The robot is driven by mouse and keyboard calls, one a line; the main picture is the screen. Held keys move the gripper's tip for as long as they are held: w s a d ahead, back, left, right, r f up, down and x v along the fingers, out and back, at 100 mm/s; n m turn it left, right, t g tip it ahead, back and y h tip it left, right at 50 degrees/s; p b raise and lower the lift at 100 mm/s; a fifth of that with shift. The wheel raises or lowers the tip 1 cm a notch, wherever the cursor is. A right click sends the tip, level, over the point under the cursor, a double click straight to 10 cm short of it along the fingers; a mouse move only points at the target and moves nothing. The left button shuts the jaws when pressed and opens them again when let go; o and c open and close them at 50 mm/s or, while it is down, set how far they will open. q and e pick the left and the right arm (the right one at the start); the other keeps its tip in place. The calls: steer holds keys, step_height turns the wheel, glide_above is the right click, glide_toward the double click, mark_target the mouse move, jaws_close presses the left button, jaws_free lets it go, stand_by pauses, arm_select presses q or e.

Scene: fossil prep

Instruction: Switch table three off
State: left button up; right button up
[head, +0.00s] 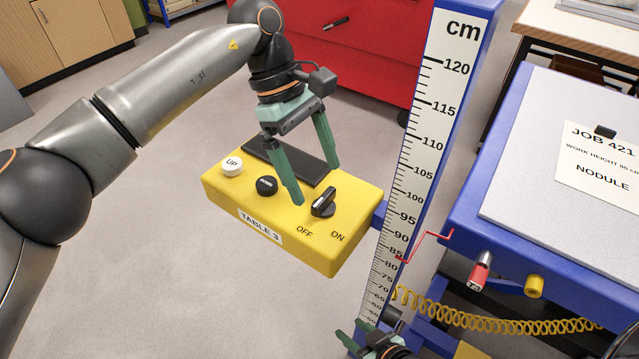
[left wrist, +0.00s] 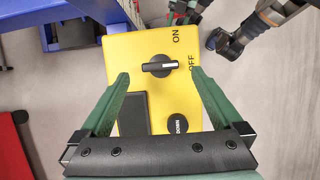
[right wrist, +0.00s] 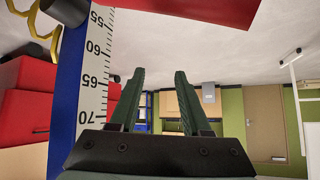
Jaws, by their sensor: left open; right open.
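The yellow TABLE 3 control box (head: 225,190) has a black rotary switch (head: 323,203) beside the printed OFF and ON labels. In the left wrist view the switch (left wrist: 160,66) has a white mark on its right end, pointing at OFF. My left gripper (head: 316,186) is open over the box, just behind the switch in the head view. In the left wrist view its fingers stand on either side of the switch, with gaps; contact is not visible. My right gripper (head: 372,338) is open and empty, low beside the blue column.
The box also carries a white UP button (head: 232,167), a black DOWN button (head: 267,185) and a dark pad (head: 285,160). A blue column with a cm scale (head: 420,150) stands right of it. The blue-framed table (head: 530,170) and a yellow coiled hose (head: 480,323) lie further right.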

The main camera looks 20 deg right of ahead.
arm_select(q)
steer(key=p+v, duration=0.1)
steer(key=v, duration=0.7)
steer(key=shift+r, duration=0.3)
arm_select(e)
steer(key=shift+s+d+r, duration=0.25)
steer(key=shift+s+d, duration=0.1)
steer(key=shift+d, duration=0.15)
arm_select(q)
steer(key=shift+a, duration=0.1)
